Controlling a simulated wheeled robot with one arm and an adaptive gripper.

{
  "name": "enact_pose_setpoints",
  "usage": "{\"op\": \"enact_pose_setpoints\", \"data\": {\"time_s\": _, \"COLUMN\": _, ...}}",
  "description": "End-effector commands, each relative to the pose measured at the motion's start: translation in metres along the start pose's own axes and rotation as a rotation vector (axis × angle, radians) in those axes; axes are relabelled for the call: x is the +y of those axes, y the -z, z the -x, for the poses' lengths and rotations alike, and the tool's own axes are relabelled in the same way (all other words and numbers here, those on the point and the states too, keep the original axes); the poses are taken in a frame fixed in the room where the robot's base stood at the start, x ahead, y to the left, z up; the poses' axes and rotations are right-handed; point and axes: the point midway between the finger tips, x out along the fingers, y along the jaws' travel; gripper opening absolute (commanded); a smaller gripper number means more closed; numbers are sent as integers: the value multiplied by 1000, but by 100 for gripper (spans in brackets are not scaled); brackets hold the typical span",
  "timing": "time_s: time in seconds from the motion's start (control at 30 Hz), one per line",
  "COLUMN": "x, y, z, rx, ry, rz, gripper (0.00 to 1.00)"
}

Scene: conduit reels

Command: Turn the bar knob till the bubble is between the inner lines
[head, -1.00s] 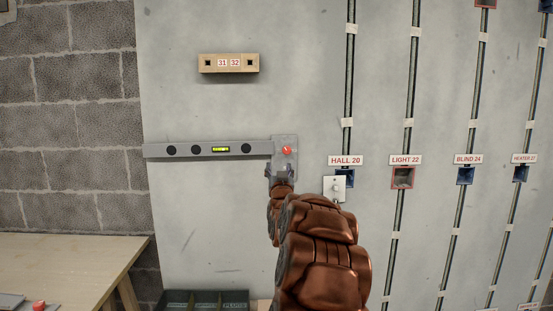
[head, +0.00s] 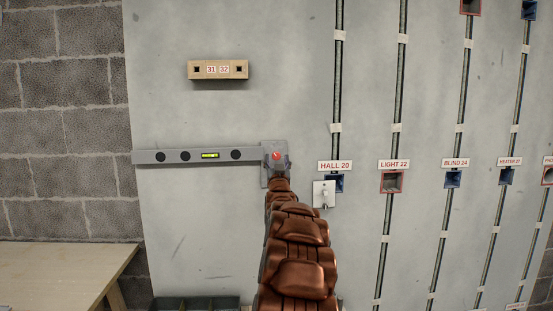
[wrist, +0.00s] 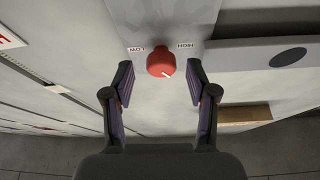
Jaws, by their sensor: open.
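The red bar knob (head: 276,156) sits on a grey plate (head: 266,178) at the right end of the grey level bar (head: 190,157). The green bubble vial (head: 209,155) is set in the bar; the bubble and its lines are too small to read. In the wrist view the knob (wrist: 161,64) has a white pointer mark toward its lower right, between LOW and HIGH labels. My gripper (wrist: 161,82) is open, with one finger on each side of the knob and a gap to both. In the head view my gripper (head: 275,172) is just below the knob, partly hidden by my arm.
A wooden block marked 31 32 (head: 218,69) is fixed above the bar. A white switch plate (head: 324,194) and the HALL 20 box (head: 338,183) are close on the right. A wooden table (head: 60,268) stands at lower left.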

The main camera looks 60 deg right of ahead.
Motion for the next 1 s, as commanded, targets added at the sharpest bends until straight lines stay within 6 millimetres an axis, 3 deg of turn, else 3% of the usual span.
{"op": "enact_pose_setpoints", "data": {"time_s": 0.23, "x": -1, "y": 0, "z": -12, "rx": -2, "ry": 1, "rz": 0, "gripper": 57}}
{"op": "enact_pose_setpoints", "data": {"time_s": 0.57, "x": -1, "y": 0, "z": -13, "rx": -1, "ry": 1, "rz": -1, "gripper": 57}}
{"op": "enact_pose_setpoints", "data": {"time_s": 1.0, "x": -1, "y": 0, "z": -13, "rx": -1, "ry": 1, "rz": 0, "gripper": 14}}
